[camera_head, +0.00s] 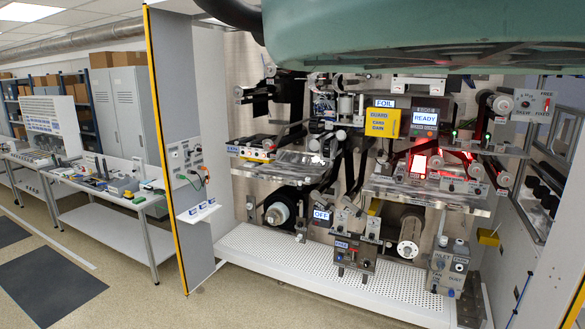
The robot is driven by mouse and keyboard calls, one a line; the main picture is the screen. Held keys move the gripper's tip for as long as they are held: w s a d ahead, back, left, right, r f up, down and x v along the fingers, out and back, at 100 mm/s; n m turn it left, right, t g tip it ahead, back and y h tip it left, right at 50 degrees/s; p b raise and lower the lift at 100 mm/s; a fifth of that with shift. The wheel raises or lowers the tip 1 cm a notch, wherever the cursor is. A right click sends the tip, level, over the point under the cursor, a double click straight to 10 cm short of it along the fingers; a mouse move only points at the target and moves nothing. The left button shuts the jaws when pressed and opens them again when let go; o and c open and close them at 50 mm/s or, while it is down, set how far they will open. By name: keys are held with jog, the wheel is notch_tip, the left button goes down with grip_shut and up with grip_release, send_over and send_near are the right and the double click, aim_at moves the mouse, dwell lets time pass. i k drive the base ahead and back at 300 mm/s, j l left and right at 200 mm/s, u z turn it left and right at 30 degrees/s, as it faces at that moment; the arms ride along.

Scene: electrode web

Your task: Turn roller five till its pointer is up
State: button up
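The electrode web machine fills the middle and right of the view. Several rollers show on it: a pale one (502,104) at the upper right, smaller ones (477,170) below it, a dark-rimmed reel (278,214) at the lower left and a metallic cylinder (409,236) at the lower right. The labels are too small to tell which is roller five, and I cannot make out its pointer. My gripper is not in view. A large green part of my own body covers the top right and hides the machine's top.
A perforated white ledge (330,270) runs along the machine's foot. A yellow-edged panel (185,165) stands at the left. Open floor lies in front and a workbench (120,225) at the left.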

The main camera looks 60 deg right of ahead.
aim_at(239, 93)
jog(key=i+l+z, duration=1.1)
jog(key=i, duration=0.3)
jog(key=i+z, duration=0.4)
jog(key=i+j, duration=0.05)
jog(key=i, duration=0.05)
